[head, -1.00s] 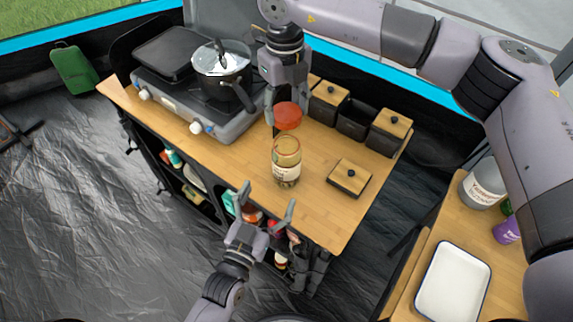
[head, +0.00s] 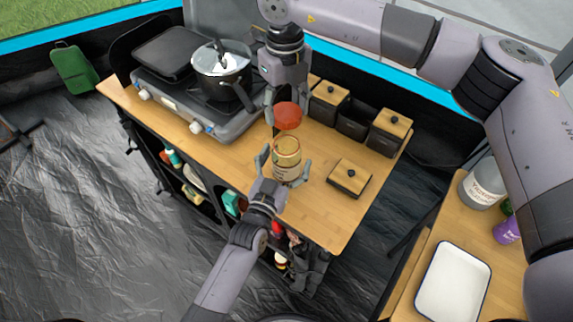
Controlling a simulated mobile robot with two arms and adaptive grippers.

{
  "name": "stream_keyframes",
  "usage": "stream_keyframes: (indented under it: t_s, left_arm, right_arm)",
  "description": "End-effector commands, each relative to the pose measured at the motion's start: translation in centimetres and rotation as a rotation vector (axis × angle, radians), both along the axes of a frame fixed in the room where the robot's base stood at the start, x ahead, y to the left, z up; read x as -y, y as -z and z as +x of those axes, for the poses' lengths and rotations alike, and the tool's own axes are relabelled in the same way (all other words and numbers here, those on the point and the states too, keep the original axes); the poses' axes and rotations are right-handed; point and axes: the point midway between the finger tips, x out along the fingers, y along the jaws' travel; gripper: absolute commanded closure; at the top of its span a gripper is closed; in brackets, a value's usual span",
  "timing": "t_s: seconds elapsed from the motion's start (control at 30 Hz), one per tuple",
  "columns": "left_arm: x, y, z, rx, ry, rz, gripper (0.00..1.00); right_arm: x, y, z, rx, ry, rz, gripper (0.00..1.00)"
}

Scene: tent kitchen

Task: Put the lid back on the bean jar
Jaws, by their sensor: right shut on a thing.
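The bean jar (head: 286,153) is a clear jar with a pale label, standing upright on the wooden counter (head: 318,206). Its mouth is uncovered. My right gripper (head: 277,112) comes down from above and is shut on the red lid (head: 288,115), which it holds just above and behind the jar, apart from it. My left gripper (head: 281,173) is open, with one finger on each side of the jar. I cannot tell whether the fingers touch the glass. The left hand hides the lower part of the jar.
A gas stove (head: 205,108) with a lidded pot (head: 221,72) stands left of my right gripper. Dark canisters with wooden lids (head: 390,131) line the back edge. A white tray (head: 453,282) lies on the right table.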

Motion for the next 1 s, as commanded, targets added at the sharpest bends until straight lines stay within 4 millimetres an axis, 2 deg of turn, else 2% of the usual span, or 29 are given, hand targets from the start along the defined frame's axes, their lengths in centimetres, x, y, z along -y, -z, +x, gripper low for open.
stream_keyframes:
  t_s: [0.33, 1.0]
  left_arm:
    - [0.09, 0.03, 0.27, -0.001, 0.000, 0.000, 0.17]
    - [0.07, 0.04, 0.25, -0.001, 0.000, 0.001, 0.61]
  right_arm:
    - [-0.01, -0.01, 0.00, 0.000, 0.000, 0.000, 0.60]
    - [-0.01, -0.01, -0.01, 0.000, 0.000, 0.000, 0.60]
